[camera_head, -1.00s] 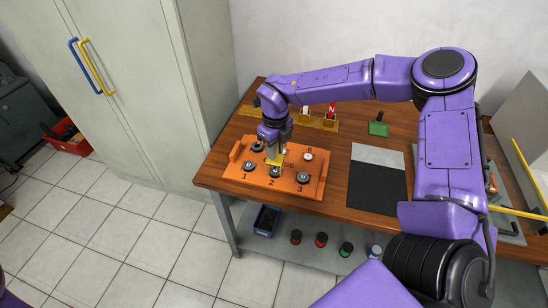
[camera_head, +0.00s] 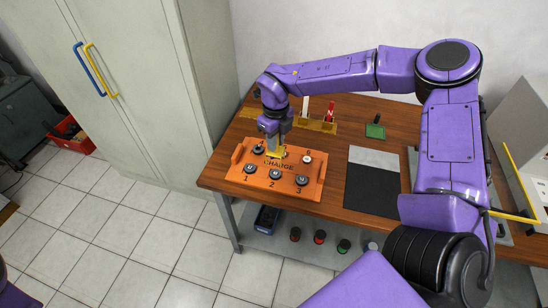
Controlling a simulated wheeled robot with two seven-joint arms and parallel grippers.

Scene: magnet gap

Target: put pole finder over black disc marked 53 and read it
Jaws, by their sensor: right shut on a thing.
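My right gripper (camera_head: 275,143) points down over the back middle of the orange tray (camera_head: 238,156). It is shut on a small yellow piece, which looks like the pole finder (camera_head: 275,153). The piece is at the back row of the tray; I cannot tell whether it touches anything below it. Black discs sit at numbers 1 (camera_head: 249,168), 2 (camera_head: 275,174) and 3 (camera_head: 302,181). Another dark disc (camera_head: 258,150) is at the back left, and a pale-topped one (camera_head: 307,159) is by number 6. The disc markings are too small to read. My left gripper is out of view.
A yellowish holder (camera_head: 316,125) with a white and a red upright piece stands behind the tray. A green block (camera_head: 375,131) and a black-and-grey mat (camera_head: 372,190) lie to the right. Bare wood lies between tray and mat. A tall cabinet (camera_head: 135,90) stands left.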

